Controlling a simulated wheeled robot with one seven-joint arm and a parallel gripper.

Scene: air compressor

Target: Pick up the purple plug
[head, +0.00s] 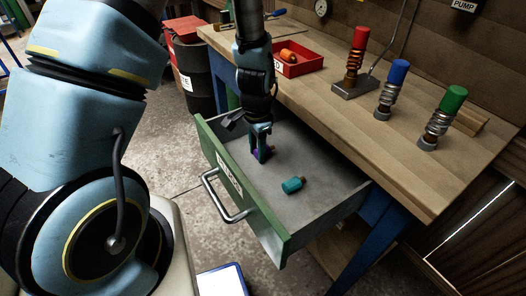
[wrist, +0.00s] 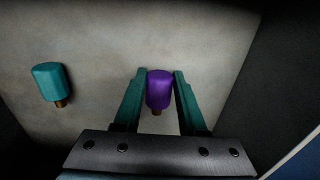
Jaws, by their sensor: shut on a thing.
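The purple plug (wrist: 159,90) is between the two fingers of my gripper (wrist: 160,95) in the wrist view, with its brass end toward the palm side of the picture. In the head view my gripper (head: 262,150) reaches down into the open drawer, and only a bit of the purple plug (head: 258,154) shows between its fingers. My gripper is shut on the purple plug. The plug is low at the drawer floor; I cannot tell whether it touches it.
A teal plug (head: 292,185) lies in the same drawer (head: 245,205), to the right of my gripper; it also shows in the wrist view (wrist: 48,83). A red tray (head: 300,67) with an orange plug (head: 288,56) and red, blue and green-topped fittings (head: 440,118) stand on the workbench (head: 395,150).

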